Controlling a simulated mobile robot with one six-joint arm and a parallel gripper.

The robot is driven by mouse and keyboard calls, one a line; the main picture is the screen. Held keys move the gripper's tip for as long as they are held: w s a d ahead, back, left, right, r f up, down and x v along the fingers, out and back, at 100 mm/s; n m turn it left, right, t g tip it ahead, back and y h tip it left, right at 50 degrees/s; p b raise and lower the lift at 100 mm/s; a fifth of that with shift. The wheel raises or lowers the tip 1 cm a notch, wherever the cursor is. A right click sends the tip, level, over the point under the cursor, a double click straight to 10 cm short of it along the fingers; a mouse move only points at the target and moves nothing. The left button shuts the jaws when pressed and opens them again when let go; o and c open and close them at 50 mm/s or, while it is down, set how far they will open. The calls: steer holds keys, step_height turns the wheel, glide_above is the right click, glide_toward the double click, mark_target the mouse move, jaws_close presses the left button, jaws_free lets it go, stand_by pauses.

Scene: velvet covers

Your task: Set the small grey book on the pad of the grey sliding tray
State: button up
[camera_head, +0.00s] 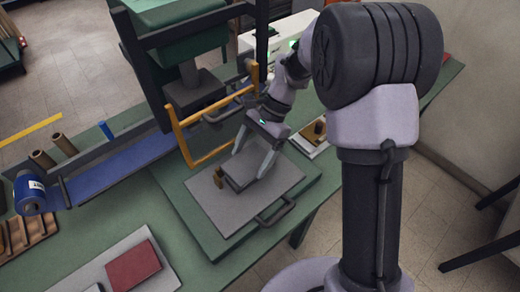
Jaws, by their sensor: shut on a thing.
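The grey sliding tray (225,210) lies on the green bench, with a dark handle at its front right edge. A small grey book (243,168) with dark edges is over the back part of the tray's grey pad. My gripper (249,163) points down over the tray, with its two fingers on either side of the book, shut on it. The fingers hide part of the book. I cannot tell whether the book touches the pad or is just above it.
A small brown block (218,177) stands left of the book. A yellow frame (184,136) rises behind the tray. A red book (133,266) lies on a pale board at front left. A blue roll (30,192) and blue cloth (115,165) lie left. The tray's front is clear.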

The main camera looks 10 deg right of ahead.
steer(key=shift+s+a, duration=0.25)
steer(key=shift+a, duration=0.15)
steer(key=shift+f, duration=0.1)
steer(key=f+b, duration=0.2)
steer(key=f, duration=0.1)
steer(key=shift+w+b, duration=0.35)
steer(key=shift+w, duration=0.05)
steer(key=shift+w+a+f, duration=0.2)
steer(key=shift+f, duration=0.45)
steer(key=o, duration=1.5)
steer(key=shift+c, duration=0.2)
steer(key=p+v, duration=0.7)
steer(key=v, duration=1)
steer(key=shift+d+r, duration=0.25)
